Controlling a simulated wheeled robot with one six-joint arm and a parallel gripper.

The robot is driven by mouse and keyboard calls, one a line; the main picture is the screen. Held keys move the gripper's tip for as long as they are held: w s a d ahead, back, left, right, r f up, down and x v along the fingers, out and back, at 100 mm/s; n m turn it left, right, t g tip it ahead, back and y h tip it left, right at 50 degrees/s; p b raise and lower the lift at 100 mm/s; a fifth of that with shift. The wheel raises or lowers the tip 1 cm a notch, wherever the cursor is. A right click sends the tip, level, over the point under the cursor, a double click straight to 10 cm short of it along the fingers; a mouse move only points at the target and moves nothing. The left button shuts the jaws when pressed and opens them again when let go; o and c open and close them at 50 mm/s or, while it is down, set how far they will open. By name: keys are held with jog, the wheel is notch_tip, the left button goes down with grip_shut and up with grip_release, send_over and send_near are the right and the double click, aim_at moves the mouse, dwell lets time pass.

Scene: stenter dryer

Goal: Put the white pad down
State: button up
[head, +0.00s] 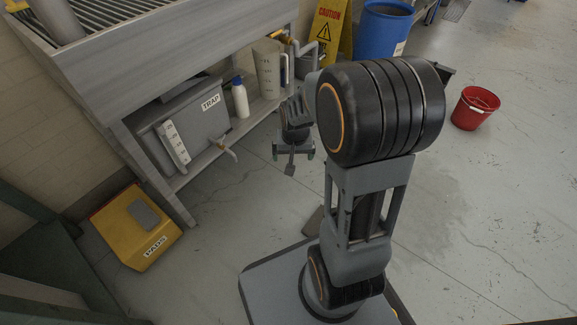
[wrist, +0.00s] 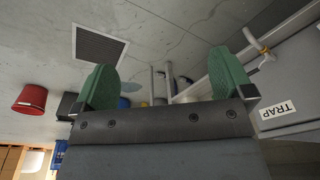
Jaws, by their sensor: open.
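I cannot make out a white pad in either view. A grey pad-like block (head: 144,214) lies on top of the yellow box marked PADS (head: 146,247), on the floor at the lower left of the head view. My gripper (head: 292,154) is above the floor in front of the low shelf, to the right of the yellow box and well apart from it. In the wrist view its two green fingertips (wrist: 165,82) stand wide apart, with no held object between them. My arm hides part of the floor.
A caution sign (head: 330,28), blue barrel (head: 382,30) and red bucket (head: 474,108) stand beyond. The floor at right is mostly clear.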

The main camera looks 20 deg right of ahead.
jog(key=s+a+r+n, duration=0.4)
jog(key=s+a+r, duration=0.2)
jog(key=s+r, duration=0.4)
jog(key=shift+s+a+t, duration=0.3)
jog(key=shift+s+t, duration=0.1)
jog(key=shift+s, duration=0.1)
jog(key=shift+r, duration=0.15)
notch_tip(320, 180, up, 39)
jog(key=t+p, duration=0.1)
jog(key=p, duration=3.6)
jog(key=shift+s+a, duration=0.15)
